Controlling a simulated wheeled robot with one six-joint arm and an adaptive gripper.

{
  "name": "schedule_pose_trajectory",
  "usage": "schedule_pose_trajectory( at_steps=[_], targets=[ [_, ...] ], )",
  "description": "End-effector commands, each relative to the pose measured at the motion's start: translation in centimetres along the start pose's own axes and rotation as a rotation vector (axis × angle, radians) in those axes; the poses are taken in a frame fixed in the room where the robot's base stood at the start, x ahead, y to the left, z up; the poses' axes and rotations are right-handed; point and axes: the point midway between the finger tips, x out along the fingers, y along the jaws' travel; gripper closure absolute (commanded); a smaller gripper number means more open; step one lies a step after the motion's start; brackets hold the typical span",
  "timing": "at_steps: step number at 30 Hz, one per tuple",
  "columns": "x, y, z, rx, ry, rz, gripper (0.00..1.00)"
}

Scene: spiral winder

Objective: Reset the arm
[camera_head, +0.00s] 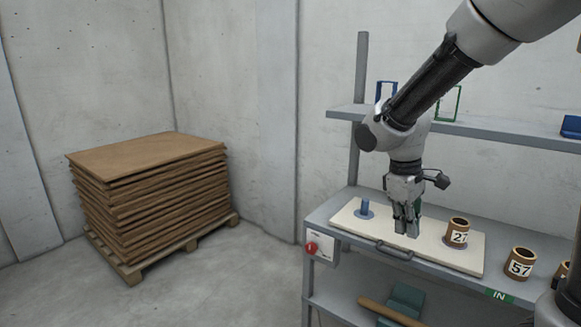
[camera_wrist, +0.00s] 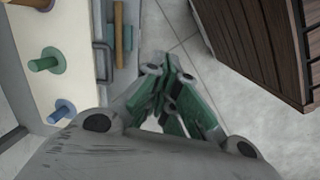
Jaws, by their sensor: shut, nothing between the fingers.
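My gripper (camera_head: 407,229) hangs from my arm above the cream board (camera_head: 345,217) on the workbench, fingers pointing down. In the wrist view its fingers (camera_wrist: 165,85) come together with nothing between them. On the board, a blue peg (camera_head: 365,207) stands to the left of my gripper. A brown tube labelled 27 (camera_head: 458,232) stands to its right. The wrist view shows a blue peg (camera_wrist: 61,111), a green peg (camera_wrist: 46,60) and part of a brown one (camera_wrist: 33,3) on the board. In the head view my gripper mostly hides the green peg.
A brown tube labelled 57 (camera_head: 519,264) stands right of the board, with another partly cut off beyond. A shelf (camera_head: 470,130) with blue and green frames runs behind my arm. A control box with a red knob (camera_head: 311,248) is at the bench's left. Stacked brown sheets (camera_head: 150,190) stand at left; floor between is clear.

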Motion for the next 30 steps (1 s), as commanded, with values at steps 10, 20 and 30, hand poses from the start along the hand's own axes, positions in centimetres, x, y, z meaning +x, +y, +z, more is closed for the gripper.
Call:
schedule_pose_trajectory(
  at_steps=[10,20,30],
  targets=[
    [-5.3,-3.2,14.7,0.599,0.231,-0.104,1.0],
    [-8.5,-2.9,19.5,0.752,0.433,-0.032,1.0],
    [-8.5,-2.7,19.8,0.764,0.433,-0.029,1.0]
  ],
)
